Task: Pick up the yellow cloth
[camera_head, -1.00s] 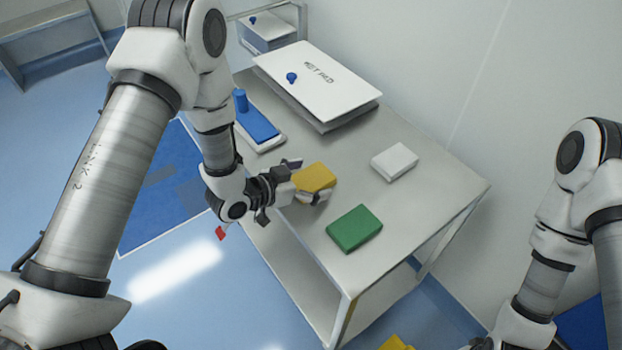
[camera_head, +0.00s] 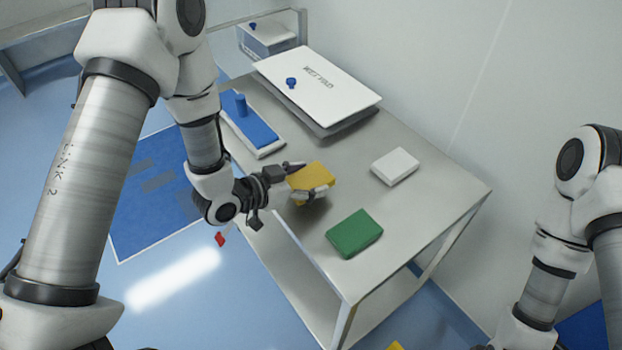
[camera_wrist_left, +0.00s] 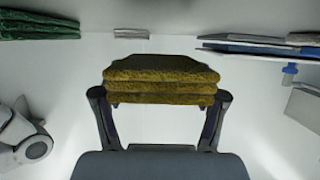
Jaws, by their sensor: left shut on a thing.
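The yellow cloth (camera_head: 312,177) is a folded stack. My left gripper (camera_head: 298,184) is shut on it from its left side in the head view, and holds it a little above the table top, with a shadow beneath. In the left wrist view the yellow cloth (camera_wrist_left: 161,80) sits between the two fingers (camera_wrist_left: 160,112), which press on its sides. My right arm shows at the right edge of the head view, but its gripper is out of the picture.
The metal table (camera_head: 400,215) holds a green cloth (camera_head: 355,233), a white cloth (camera_head: 394,166), a blue pad with a handle (camera_head: 252,132) and a white lidded tray (camera_head: 318,85). A wall (camera_head: 540,70) stands behind it. The table's middle is fairly clear.

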